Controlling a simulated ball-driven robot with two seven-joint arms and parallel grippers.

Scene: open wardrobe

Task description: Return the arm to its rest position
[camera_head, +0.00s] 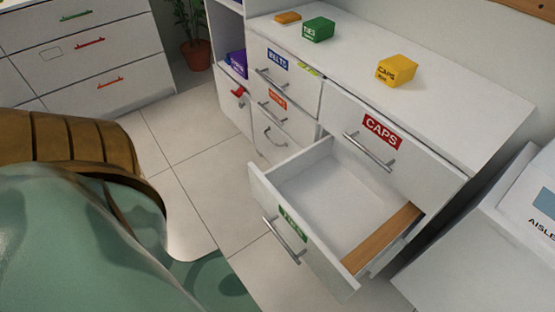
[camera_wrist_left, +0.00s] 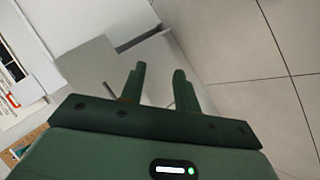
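My left gripper (camera_wrist_left: 158,88) shows in the left wrist view with its two dark green fingers apart and nothing between them. Behind it are pale floor tiles and a grey-white block-like surface, with no contact visible. In the head view a large green and brown rounded shape, which looks like part of my own body, fills the lower left; no gripper fingers show there. My right gripper is in neither view.
A white cabinet (camera_head: 455,110) has its green-labelled lower drawer (camera_head: 330,190) pulled open into the room. A green box (camera_head: 318,29), a yellow box (camera_head: 397,70) and a flat orange item (camera_head: 287,17) are on top. A white unit (camera_head: 475,240) stands at right. Floor (camera_head: 195,165) is clear at centre left.

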